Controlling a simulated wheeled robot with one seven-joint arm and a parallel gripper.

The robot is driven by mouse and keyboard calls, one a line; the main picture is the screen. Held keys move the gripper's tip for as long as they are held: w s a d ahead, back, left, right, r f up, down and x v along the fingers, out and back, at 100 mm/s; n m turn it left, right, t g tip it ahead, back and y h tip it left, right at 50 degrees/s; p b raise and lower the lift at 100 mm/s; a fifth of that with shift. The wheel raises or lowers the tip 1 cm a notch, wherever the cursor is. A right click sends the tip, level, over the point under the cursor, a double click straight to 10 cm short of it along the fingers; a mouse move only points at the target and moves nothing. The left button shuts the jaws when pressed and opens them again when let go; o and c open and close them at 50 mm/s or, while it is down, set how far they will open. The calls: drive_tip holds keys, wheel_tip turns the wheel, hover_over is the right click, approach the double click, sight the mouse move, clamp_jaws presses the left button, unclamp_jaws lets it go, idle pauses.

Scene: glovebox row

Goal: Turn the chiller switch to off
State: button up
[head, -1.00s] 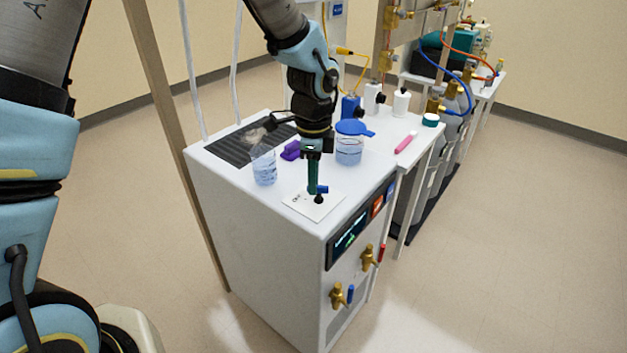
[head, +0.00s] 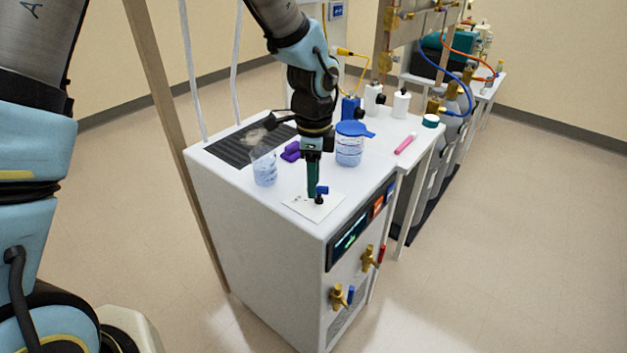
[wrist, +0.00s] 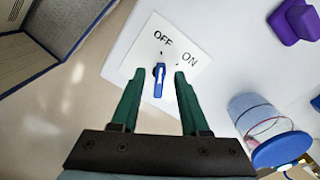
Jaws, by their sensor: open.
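The chiller (head: 262,235) is a white cabinet with a switch plate (head: 301,206) on its top near the front corner. The plate (wrist: 147,40) also shows in the wrist view, printed OFF and ON. On it sits the switch, a blue lever with a black part (wrist: 159,82); the lever (head: 322,190) also shows in the head view. In the wrist view the lever lies roughly in line with the OFF mark. My gripper (wrist: 158,74) is open, with one green finger on each side of the lever and gaps visible. In the head view my gripper (head: 313,188) points down, low over the plate.
Brass valves (head: 338,297) stick out of the front. Floor to the right is open.

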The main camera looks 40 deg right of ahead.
wheel_tip(320, 180, up, 10)
drive_tip(key=b, duration=0.1)
drive_tip(key=shift+r+b, duration=0.25)
drive_tip(key=shift+b, duration=0.1)
drive_tip(key=shift+w+a, duration=0.1)
idle(0.6)
drive_tip(key=w+a+f+n, duration=0.1)
drive_tip(key=w+a+n, duration=0.45)
drive_tip(key=a, duration=0.45)
drive_tip(key=w+a+f+n, duration=0.1)
drive_tip(key=w+a+n, duration=0.45)
drive_tip(key=a, duration=0.35)
drive_tip(key=s+a+f+n+t, duration=0.1)
drive_tip(key=s+a+n, duration=0.1)
drive_tip(key=a+n, duration=1.2)
drive_tip(key=a, duration=0.7)
drive_tip(key=shift+s+f+n+t, duration=0.2)
drive_tip(key=shift+n+t, duration=0.1)
drive_tip(key=shift+n, duration=0.1)
drive_tip(key=shift+o, duration=0.2)
drive_tip(key=shift+w, duration=0.1)
idle(0.4)
